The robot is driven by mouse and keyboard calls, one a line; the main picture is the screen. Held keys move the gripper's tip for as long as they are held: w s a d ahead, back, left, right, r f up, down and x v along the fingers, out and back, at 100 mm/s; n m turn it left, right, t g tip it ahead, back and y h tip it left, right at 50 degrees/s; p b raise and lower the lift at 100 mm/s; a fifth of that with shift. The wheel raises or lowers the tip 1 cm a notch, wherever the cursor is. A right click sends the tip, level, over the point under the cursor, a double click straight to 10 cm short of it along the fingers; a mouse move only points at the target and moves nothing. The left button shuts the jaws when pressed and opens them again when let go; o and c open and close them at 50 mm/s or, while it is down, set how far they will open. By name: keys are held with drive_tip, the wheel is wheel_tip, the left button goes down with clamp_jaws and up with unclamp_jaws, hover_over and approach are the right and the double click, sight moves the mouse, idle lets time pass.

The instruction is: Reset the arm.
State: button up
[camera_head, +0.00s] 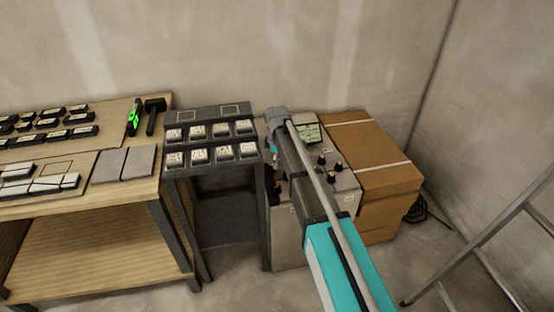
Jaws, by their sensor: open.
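My arm reaches up from the bottom centre with a teal and grey link, ending in a grey joint above the gap between a dark metal stand and a grey box. Below that joint, my gripper (275,186) shows only as a small dark shape, partly hidden behind my own arm link. It hangs in front of the left part of the grey box (290,235), close to the right edge of the dark stand (222,112). Its fingers are hard to make out, and I see nothing held in it.
Small labelled tiles (222,153) sit in two rows on the stand. A wooden workbench (90,210) at left carries dark and white blocks, grey plates (138,163), a green-lit level (134,118) and a hammer (153,112). Cardboard boxes (375,155) and a ladder (490,235) stand at right.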

idle(0.3)
drive_tip(key=s+d+m, duration=1.6)
drive_tip(key=s+d, duration=0.6)
drive_tip(key=s, duration=0.4)
wheel_tip(320, 180, up, 17)
drive_tip(key=p, duration=1.7)
drive_tip(key=shift+a, duration=0.15)
